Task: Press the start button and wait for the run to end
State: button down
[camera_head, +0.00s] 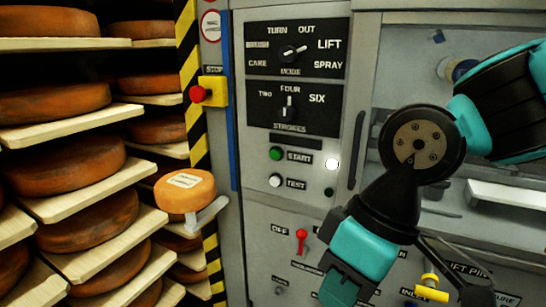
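The green button (275,153) labelled START is on the grey machine panel (253,205), left of its label. It is uncovered in this view. A round lamp (332,164) to its right glows white. My gripper (345,288) hangs at the bottom edge, below and right of the button and well apart from it. Its fingers are not clear enough to tell open from shut. The MODE knob (290,53) is turned toward the right, near LIFT. The STROKES knob (288,108) points up at FOUR.
A white TEST button (275,181) sits just below START. A red stop button (198,94) on a yellow box and a red switch (301,240) are nearby. A small cheese wheel (185,196) sits on a bracket. Shelves of cheese wheels (75,165) fill the left.

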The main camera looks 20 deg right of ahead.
aim_at(275, 155)
jog(key=k, duration=1.2)
jog(key=u, duration=0.7)
jog(key=i, duration=1.2)
jog(key=z, duration=0.4)
